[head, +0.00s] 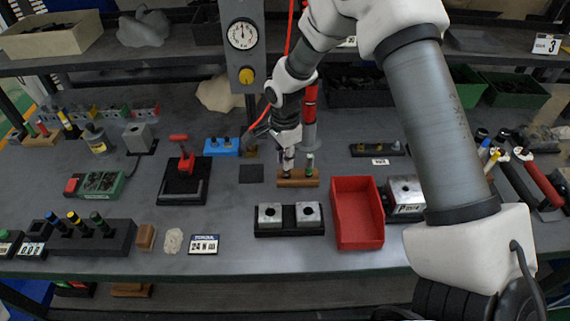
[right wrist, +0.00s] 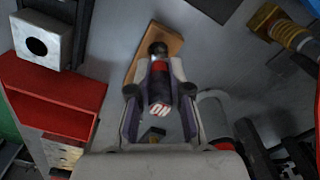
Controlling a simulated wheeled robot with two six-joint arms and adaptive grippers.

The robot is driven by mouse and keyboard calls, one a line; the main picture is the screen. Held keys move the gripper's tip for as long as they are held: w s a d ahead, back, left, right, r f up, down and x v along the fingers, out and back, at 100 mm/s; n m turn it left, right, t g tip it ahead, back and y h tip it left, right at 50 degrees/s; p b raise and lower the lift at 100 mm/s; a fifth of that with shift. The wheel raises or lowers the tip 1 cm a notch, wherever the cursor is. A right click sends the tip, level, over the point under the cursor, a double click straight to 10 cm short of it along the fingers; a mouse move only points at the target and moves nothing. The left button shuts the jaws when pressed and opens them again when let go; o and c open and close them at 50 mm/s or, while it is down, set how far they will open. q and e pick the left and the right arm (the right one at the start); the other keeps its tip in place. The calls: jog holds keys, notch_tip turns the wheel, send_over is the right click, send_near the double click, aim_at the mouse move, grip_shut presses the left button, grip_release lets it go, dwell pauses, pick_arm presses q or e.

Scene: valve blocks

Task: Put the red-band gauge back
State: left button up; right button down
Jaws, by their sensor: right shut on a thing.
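The gauge points down at a small wooden block (head: 290,181), which also shows in the right wrist view (right wrist: 165,45). Its lower end is at the left part of the block; I cannot tell whether it sits in a hole or just above. A black rack (head: 118,240) at the front left holds several upright gauges with coloured bands. My left gripper is not in view.
Two metal blocks on a black base (head: 290,231) and an open red bin (head: 358,212) stand in front. A gauge panel (head: 243,45) stands behind.

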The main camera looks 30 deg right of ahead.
jog(key=shift+s+f, duration=0.15)
jog(key=shift+f, duration=0.95)
jog(key=shift+f, duration=0.1)
jog(key=c, duration=1.1)
grip_release()
notch_tip(320, 180, up, 12)
jog(key=shift+r+b, duration=0.15)
jog(key=shift+b, duration=0.45)
